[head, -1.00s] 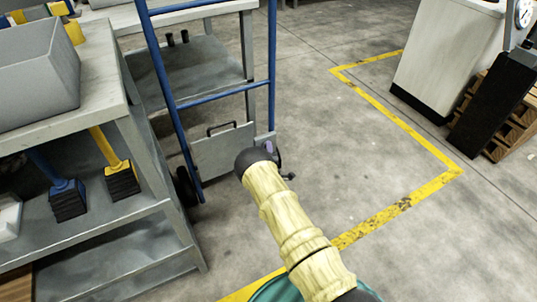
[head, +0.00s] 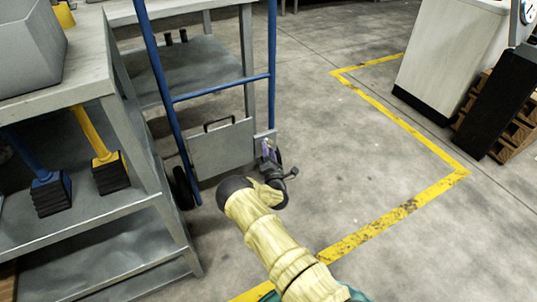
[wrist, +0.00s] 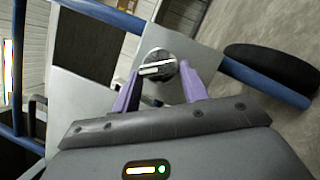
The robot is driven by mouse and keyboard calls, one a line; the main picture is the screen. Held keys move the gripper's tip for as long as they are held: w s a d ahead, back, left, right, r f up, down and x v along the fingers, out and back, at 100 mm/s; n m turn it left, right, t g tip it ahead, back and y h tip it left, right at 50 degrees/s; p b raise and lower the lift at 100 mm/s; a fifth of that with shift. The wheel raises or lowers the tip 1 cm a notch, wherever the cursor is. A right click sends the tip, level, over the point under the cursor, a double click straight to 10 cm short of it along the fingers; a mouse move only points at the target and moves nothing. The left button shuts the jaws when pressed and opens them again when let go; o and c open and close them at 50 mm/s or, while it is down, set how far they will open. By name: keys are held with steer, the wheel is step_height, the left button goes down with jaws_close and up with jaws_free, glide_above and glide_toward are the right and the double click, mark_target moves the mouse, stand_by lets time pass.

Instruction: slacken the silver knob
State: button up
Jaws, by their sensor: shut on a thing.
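The silver knob (wrist: 158,66) is a round metal knob with a pale raised bar across its face, in the upper middle of the wrist view. It sits on a grey plate (wrist: 194,52) fixed to the blue frame of a hand truck (head: 222,87). My gripper (wrist: 159,71) has its two purple fingers on either side of the knob, shut on it. In the head view my gripper (head: 267,151) is at the truck's lower right upright. The knob cannot be made out there, behind the fingers and wrist.
A grey shelf unit (head: 125,220) with a grey bin (head: 30,60) and brushes stands close on the left. A black truck wheel (wrist: 272,68) is near the gripper.

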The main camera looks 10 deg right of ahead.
stand_by(0.4)
steer(key=o, duration=1)
steer(key=shift+s, duration=0.1)
steer(key=p+v, duration=0.6)
steer(key=v, duration=1.1)
steer(key=shift+s+p, duration=0.1)
steer(key=shift+p, duration=0.3)
